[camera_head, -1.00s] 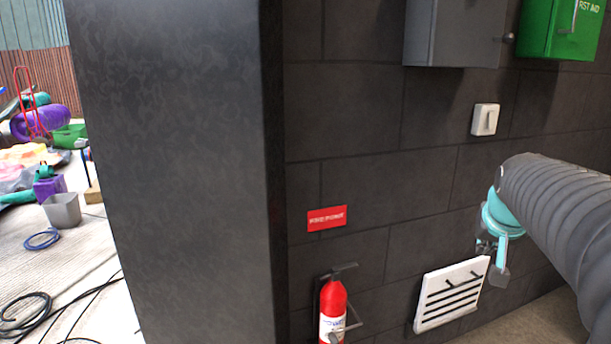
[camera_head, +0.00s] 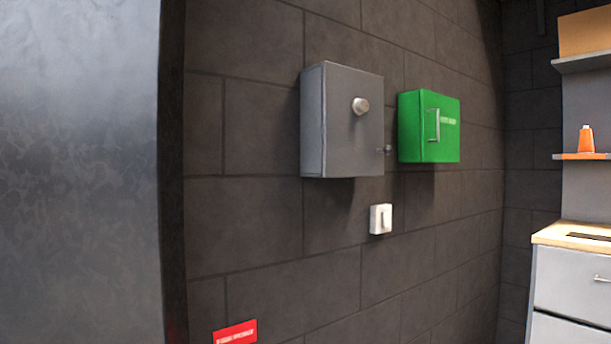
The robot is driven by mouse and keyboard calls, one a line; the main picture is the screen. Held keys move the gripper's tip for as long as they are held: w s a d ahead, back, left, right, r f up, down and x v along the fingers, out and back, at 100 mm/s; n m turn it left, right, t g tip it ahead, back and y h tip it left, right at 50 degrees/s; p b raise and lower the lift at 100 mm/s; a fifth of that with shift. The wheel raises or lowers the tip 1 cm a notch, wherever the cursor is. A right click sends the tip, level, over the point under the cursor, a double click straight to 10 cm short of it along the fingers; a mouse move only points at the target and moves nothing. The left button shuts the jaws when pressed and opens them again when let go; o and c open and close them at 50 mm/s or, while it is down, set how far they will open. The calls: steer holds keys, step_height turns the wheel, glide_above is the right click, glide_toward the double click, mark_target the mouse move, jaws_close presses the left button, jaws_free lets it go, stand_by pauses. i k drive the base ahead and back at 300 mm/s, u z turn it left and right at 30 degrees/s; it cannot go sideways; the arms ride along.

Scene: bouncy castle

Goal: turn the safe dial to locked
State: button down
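A grey safe (camera_head: 340,140) is mounted on the dark block wall, in the middle of the head view. Its round silver dial (camera_head: 360,106) sits on the upper part of the front door. A small dark knob or handle (camera_head: 386,149) sticks out at the door's right edge. The door looks closed. The dial's marks are too small to read, so its setting cannot be told. My gripper and arm are not in this view.
A green first aid cabinet (camera_head: 428,127) hangs right of the safe. A white switch (camera_head: 381,219) is below. A red sign (camera_head: 235,333) is low on the wall.

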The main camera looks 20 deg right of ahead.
mark_target(360, 106)
steer(key=u, duration=0.1)
steer(key=k, duration=0.25)
steer(key=z, duration=0.7)
steer(key=i, duration=0.95)
steer(key=z, duration=0.5)
